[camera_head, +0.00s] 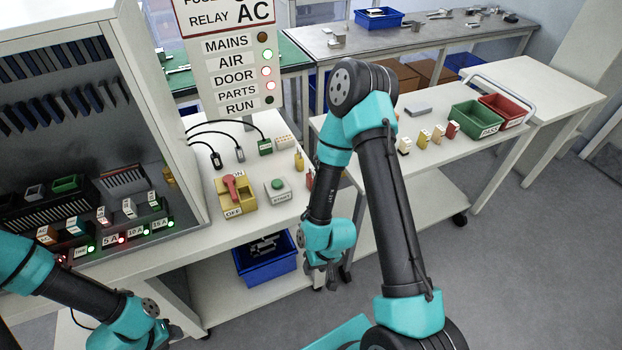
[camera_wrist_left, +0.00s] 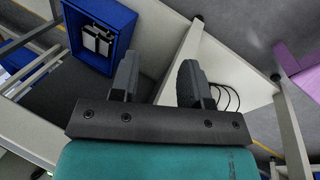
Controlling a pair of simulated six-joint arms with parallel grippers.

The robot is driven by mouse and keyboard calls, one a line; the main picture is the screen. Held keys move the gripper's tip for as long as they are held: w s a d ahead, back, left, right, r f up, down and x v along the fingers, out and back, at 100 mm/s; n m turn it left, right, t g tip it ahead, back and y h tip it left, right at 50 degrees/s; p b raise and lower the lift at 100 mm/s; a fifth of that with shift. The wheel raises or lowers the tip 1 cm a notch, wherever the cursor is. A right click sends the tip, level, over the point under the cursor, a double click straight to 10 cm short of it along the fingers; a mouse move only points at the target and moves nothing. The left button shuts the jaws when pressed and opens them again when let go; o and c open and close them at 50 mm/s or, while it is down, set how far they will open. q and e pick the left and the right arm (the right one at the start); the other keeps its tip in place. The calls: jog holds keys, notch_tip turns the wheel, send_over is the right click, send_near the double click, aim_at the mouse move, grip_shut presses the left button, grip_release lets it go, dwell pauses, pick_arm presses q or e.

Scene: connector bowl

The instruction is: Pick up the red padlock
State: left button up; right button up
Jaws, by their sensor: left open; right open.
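A small red item (camera_head: 309,181), probably the red padlock, stands at the right end of the white bench, beside my right arm. It is small and partly covered by the arm, so its shape is hard to tell. My right gripper (camera_head: 328,276) hangs in front of the bench, below the top's edge and apart from the red item. My left gripper (camera_wrist_left: 157,78) is open and empty in the left wrist view, over the space below the bench. In the head view its arm comes in at the lower left, far from the red item.
A yellow switch box (camera_head: 236,194) with a red handle and a green start button (camera_head: 278,188) sit on the bench. A blue bin (camera_head: 265,258) is on the shelf below. A green bin (camera_head: 474,118) and a red bin (camera_head: 503,110) stand on the right table.

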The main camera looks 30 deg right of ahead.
pick_arm(q)
jog(key=o, duration=0.6)
jog(key=shift+c, duration=0.2)
